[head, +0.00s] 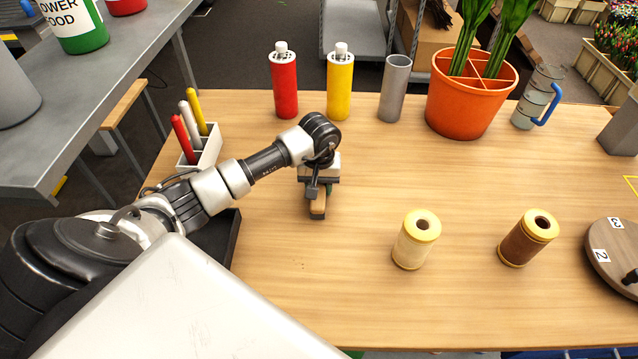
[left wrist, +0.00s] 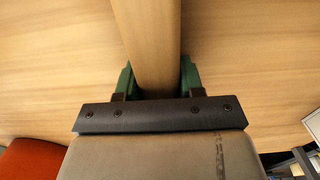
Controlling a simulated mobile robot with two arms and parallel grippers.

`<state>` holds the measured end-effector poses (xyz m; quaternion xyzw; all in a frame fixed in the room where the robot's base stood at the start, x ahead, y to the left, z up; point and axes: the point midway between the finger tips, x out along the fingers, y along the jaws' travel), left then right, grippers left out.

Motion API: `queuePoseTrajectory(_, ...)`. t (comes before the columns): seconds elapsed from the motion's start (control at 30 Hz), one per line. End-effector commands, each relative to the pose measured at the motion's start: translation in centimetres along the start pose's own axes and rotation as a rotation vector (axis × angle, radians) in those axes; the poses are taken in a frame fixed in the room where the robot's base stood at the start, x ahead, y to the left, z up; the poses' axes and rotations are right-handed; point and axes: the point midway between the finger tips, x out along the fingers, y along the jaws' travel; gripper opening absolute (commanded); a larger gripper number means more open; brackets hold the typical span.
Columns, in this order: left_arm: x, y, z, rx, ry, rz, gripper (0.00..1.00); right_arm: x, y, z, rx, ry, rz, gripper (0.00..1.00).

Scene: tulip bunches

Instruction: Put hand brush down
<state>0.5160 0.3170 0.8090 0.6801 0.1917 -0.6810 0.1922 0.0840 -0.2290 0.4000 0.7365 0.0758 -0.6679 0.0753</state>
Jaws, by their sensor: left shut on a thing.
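The hand brush (head: 317,208) is under my left gripper (head: 317,188) in the head view, over the table's left middle part. Only its light wooden end shows there; the rest is hidden by my gripper and wrist. In the left wrist view its wooden handle (left wrist: 152,45) runs up between the two green fingers of my left gripper (left wrist: 159,78), which is shut on it. The brush is at or just above the wooden table (head: 370,290); I cannot tell whether it touches. My right gripper is not in view.
Red (head: 285,85) and yellow (head: 340,85) bottles, a grey cylinder (head: 394,90) and an orange pot (head: 470,95) stand along the back. Two spools, cream (head: 414,245) and brown (head: 524,245), stand to the right. A marker holder (head: 205,150) is at left. The table front is clear.

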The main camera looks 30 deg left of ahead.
Motion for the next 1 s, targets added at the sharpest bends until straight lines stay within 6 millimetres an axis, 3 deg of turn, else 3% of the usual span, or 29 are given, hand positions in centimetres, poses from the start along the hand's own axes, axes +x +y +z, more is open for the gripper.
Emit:
queuePoseTrajectory(0.27, 0.5, 0.0, 0.0, 0.001, 0.002, -0.001, 0.16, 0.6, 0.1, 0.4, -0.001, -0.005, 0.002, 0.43)
queuePoseTrajectory(0.3, 0.3, 0.0, 0.0, 0.001, 0.001, -0.001, 0.44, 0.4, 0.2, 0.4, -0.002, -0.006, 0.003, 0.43)
queuePoseTrajectory(0.43, 0.3, 0.0, 0.0, 0.000, 0.000, -0.001, 0.63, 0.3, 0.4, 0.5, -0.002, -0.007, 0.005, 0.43)
queuePoseTrajectory(0.77, -0.1, 0.0, 0.0, 0.000, 0.000, 0.000, 0.63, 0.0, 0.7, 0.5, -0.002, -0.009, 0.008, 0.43)
queuePoseTrajectory(0.87, -0.9, 0.0, -0.1, 0.000, 0.005, 0.001, 0.63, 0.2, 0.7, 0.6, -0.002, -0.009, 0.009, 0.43)
queuePoseTrajectory(1.0, -3.7, 0.0, -0.2, 0.001, 0.007, 0.001, 0.63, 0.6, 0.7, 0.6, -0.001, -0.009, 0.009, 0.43)
